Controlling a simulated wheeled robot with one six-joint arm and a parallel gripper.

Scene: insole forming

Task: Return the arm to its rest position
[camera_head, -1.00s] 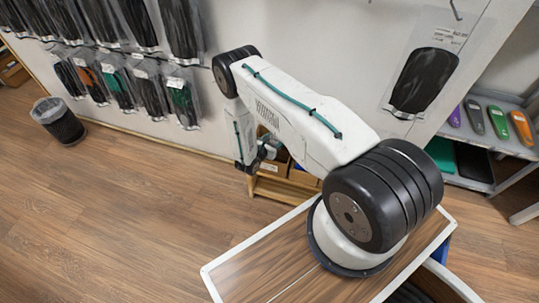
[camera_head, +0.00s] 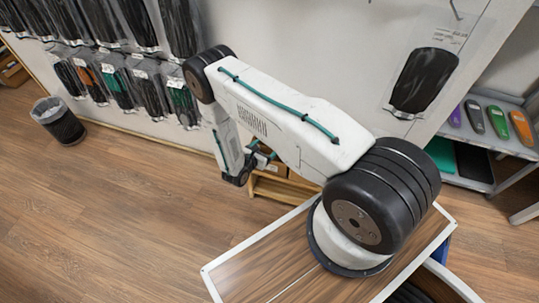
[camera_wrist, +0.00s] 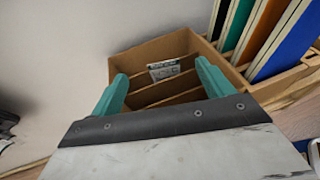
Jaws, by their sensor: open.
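My arm (camera_head: 290,120) rises from its base on the wood-topped surface and reaches to the left, with its forearm hanging down in front of the wall. In the wrist view my gripper (camera_wrist: 158,84) shows two teal fingers spread apart with nothing between them. It is over or in front of an open cardboard box (camera_wrist: 185,45) with dividers and a small white label inside. In the head view the gripper end (camera_head: 262,157) is small and partly hidden behind my arm.
Blue, orange and green upright panels (camera_wrist: 285,42) stand right of the box. Packaged insoles (camera_head: 125,85) hang on the wall at left. A waste bin (camera_head: 58,120) stands on the floor. A shelf (camera_head: 470,185) with coloured insoles is at right.

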